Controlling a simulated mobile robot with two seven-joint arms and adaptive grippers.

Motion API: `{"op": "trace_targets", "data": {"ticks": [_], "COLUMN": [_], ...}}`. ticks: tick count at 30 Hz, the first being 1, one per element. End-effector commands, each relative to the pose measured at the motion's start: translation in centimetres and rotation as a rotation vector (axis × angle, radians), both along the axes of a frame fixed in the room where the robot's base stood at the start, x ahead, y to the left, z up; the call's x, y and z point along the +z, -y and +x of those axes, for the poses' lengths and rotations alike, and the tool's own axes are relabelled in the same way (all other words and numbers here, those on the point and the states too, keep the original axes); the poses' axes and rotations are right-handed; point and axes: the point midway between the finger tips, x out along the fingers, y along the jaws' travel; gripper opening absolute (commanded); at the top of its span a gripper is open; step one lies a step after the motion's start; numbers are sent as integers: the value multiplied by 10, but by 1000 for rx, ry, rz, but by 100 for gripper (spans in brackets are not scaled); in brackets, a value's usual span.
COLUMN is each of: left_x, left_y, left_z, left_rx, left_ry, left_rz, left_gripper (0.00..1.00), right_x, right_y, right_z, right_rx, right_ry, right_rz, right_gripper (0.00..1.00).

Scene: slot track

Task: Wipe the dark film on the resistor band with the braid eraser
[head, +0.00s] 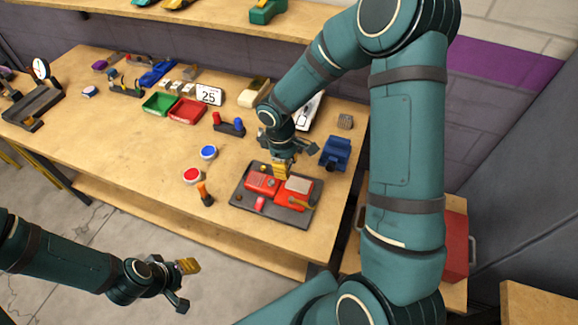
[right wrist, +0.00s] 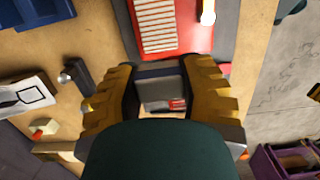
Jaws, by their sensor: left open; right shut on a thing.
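The resistor band (head: 298,186) is a pale ribbed panel on a red controller (head: 262,184), which lies on a dark tray. In the right wrist view, the band (right wrist: 156,24) lies just beyond my fingertips, with thin reddish lines across it. I cannot make out a dark film on it. My right gripper (head: 281,170) is low over the controller, near the band. In its wrist view, the right gripper (right wrist: 158,78) is shut on a grey block, seemingly the braid eraser (right wrist: 157,92), mostly hidden in the head view. My left gripper (head: 184,284) is open and empty, off the table's front edge.
The dark tray (head: 240,204) sits near the table's front right. A blue vise-like block (head: 335,153) stands behind it. An orange-handled tool (head: 204,193), a red-topped pot (head: 192,176) and a blue-topped pot (head: 208,152) stand left. The table's left front is clear.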

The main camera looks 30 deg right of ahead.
Motion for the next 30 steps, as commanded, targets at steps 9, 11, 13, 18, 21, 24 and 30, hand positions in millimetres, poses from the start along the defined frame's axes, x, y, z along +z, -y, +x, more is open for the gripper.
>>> {"op": "trace_targets", "data": {"ticks": [9,11,13,18,21,24,30], "left_x": [22,22,22,21,21,21,20], "left_y": [-1,-1,-1,-1,-1,-1,-1], "left_z": [0,0,0,0,0,0,0], "left_rx": [1,1,1,1,1,1,1], "left_ry": [2,2,2,1,1,1,0], "left_rz": [-3,-4,-4,-4,-4,-3,-3], "left_gripper": [47,47,47,47,47,47,47], "right_x": [27,28,28,28,28,28,27], "right_y": [-5,-5,-5,-5,-5,-5,-4], "right_z": [3,3,3,3,3,3,3], "right_rx": [-2,-2,-2,-2,-2,-2,2], "right_ry": [-1,-1,-1,-1,-1,-1,0], "right_rz": [-1,-1,-1,-1,-1,-1,-1], "right_gripper": [0,0,0,0,0,0,0]}}
